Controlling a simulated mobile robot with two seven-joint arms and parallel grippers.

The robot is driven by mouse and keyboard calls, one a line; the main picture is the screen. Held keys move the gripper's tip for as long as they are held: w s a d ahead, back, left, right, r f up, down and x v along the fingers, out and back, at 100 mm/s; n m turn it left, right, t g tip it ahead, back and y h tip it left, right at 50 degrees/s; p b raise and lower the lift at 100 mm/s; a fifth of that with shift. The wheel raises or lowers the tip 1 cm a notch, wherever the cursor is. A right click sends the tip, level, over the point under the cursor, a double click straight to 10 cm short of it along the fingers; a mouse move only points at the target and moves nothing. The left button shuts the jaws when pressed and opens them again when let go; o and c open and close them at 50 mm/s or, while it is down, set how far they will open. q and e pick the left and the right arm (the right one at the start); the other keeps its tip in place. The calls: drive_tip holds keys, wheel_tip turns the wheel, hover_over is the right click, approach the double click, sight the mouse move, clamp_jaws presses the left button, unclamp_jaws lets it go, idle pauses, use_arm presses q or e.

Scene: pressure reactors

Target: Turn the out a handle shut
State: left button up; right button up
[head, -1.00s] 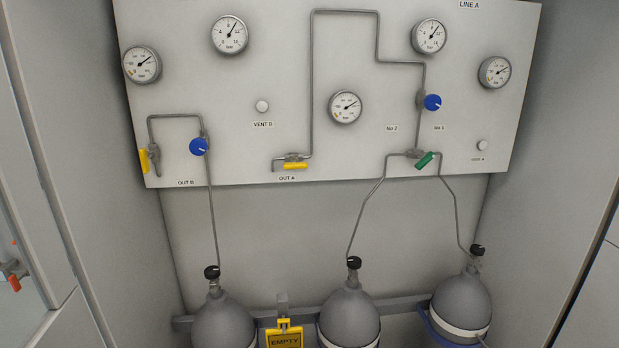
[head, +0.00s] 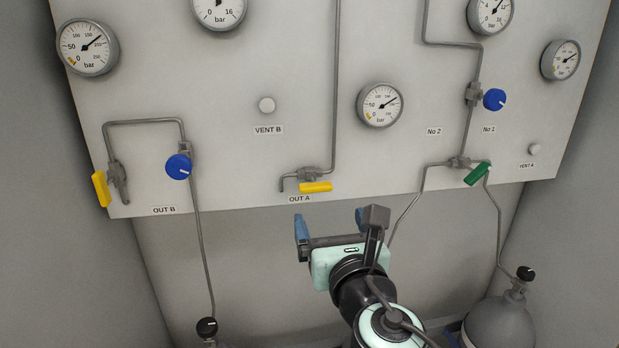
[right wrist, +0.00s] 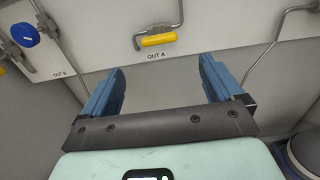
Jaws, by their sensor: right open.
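The OUT A handle (head: 315,187) is a yellow lever on a small valve at the bottom of the panel, just above the OUT A label. It lies horizontally, pointing right from the valve, in line with the short horizontal pipe. It also shows in the right wrist view (right wrist: 158,40), ahead of the fingers near the top. My right gripper (head: 331,222) is open and empty, its blue fingers below the panel's lower edge and apart from the handle. In the right wrist view the gripper (right wrist: 160,85) has its two fingers wide apart. My left gripper is not in view.
Another yellow handle (head: 101,189) hangs vertically at OUT B on the left. Blue knobs (head: 178,167) (head: 494,99) and a green handle (head: 477,174) sit on the panel (head: 240,165). A gas cylinder (head: 500,322) stands at lower right. Thin pipes run down below the panel.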

sight(317, 190)
drive_tip(key=w+p, duration=0.1)
drive_tip(key=w, duration=0.2)
drive_tip(key=w+a+p, duration=0.1)
drive_tip(key=w, duration=0.3)
drive_tip(key=w+a+p, duration=0.1)
drive_tip(key=w, duration=0.3)
drive_tip(key=shift+w+a+r, duration=0.15)
drive_tip(key=shift+w+a, duration=0.15)
drive_tip(key=shift+w, duration=0.55)
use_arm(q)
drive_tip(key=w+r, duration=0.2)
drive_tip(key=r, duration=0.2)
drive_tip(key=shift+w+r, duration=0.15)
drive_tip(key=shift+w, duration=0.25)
use_arm(e)
drive_tip(key=shift+s, duration=0.1)
drive_tip(key=c, duration=1)
